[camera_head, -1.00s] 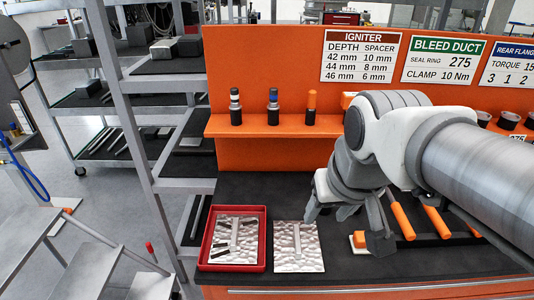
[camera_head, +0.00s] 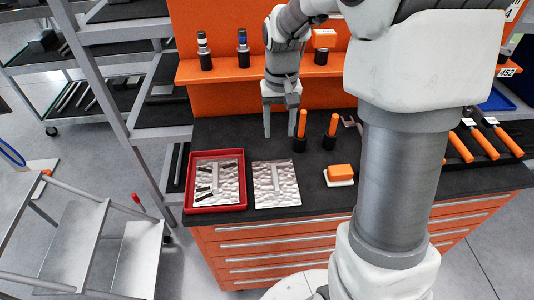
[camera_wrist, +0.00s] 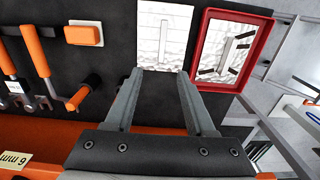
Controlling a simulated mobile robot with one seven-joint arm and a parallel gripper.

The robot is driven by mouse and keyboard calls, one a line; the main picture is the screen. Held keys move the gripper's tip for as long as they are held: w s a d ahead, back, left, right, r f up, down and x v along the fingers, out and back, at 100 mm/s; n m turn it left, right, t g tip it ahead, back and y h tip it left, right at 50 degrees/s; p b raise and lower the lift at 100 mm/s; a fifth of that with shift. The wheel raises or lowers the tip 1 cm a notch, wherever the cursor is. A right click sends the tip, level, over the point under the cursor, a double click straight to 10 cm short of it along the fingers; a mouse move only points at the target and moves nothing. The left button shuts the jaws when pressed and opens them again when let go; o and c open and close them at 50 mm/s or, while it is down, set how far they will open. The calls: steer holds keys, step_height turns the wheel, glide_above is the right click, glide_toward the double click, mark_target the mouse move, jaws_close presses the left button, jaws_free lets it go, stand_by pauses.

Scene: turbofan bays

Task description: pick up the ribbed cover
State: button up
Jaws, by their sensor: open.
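A silvery, dimpled square plate with a raised rib down its middle, which looks like the ribbed cover (camera_head: 276,184), lies flat on the black bench top. It shows at the top of the wrist view (camera_wrist: 163,35). A similar plate (camera_head: 230,187) with black strips on it lies in the red tray (camera_head: 216,209) just to the left. My gripper (camera_head: 280,124) points down above the bench, behind the ribbed cover. In the wrist view its fingers (camera_wrist: 160,88) are apart with nothing between them, and the cover lies beyond their tips.
Two orange-handled tools (camera_head: 300,133) (camera_head: 330,132) stand upright right of my gripper. An orange block on a white base (camera_head: 339,175) lies right of the cover. An orange shelf (camera_head: 225,71) with bottles is behind. Grey shelving stands left.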

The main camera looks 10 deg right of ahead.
glide_above(276, 176)
steer(key=f, duration=1.1)
steer(key=shift+w+d+f, duration=0.15)
steer(key=shift+d+f, duration=0.05)
steer(key=shift+f, duration=0.1)
steer(key=shift+a+f+p, duration=0.15)
steer(key=shift+f+p, duration=0.15)
steer(key=shift+f, duration=1.05)
steer(key=shift+a+f+p, duration=0.1)
steer(key=shift+f+p, duration=0.15)
steer(key=shift+f, duration=1.05)
jaws_close()
